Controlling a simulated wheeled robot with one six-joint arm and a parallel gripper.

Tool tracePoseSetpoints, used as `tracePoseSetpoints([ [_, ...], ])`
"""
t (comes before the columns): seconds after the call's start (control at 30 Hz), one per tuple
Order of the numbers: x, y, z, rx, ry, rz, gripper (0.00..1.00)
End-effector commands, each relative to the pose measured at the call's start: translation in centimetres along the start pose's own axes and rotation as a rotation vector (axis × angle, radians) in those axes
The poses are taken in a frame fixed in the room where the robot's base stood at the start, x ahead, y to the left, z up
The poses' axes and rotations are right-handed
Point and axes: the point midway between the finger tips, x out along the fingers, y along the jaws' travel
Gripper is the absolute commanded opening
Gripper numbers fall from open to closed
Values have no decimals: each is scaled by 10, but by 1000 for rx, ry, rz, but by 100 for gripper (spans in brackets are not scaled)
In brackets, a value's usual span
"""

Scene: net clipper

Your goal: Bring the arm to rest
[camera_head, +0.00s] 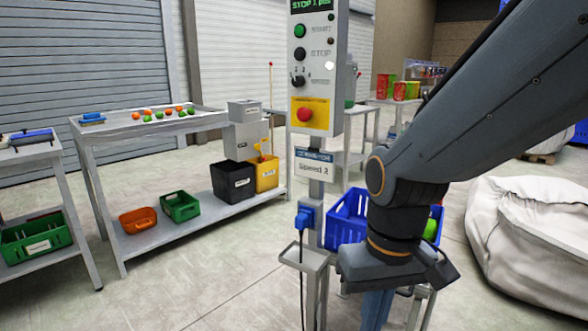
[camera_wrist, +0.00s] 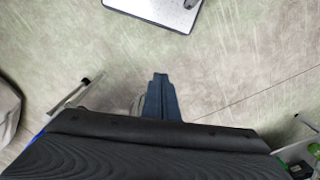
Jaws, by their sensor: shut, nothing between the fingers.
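My arm (camera_head: 460,110) reaches in from the upper right in the head view and bends down at the wrist. My gripper (camera_head: 374,318) hangs below the wrist with its blue fingers pointing down, partly cut off by the lower picture edge. In the wrist view my gripper (camera_wrist: 160,78) shows its blue fingers together, with nothing between them. Pale floor shows beyond the fingertips.
A control post (camera_head: 318,90) with buttons stands left of my wrist. A blue crate (camera_head: 345,222) sits behind my wrist, partly hidden. A white sack (camera_head: 530,245) stands at right. A table (camera_head: 150,128) with small balls is at left. Open floor lies between.

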Motion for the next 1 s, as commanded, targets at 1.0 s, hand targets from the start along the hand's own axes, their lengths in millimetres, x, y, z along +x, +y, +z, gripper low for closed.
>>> tracePoseSetpoints([
  [1.0, -68, 68, 15, 183, -5, 43, 0],
])
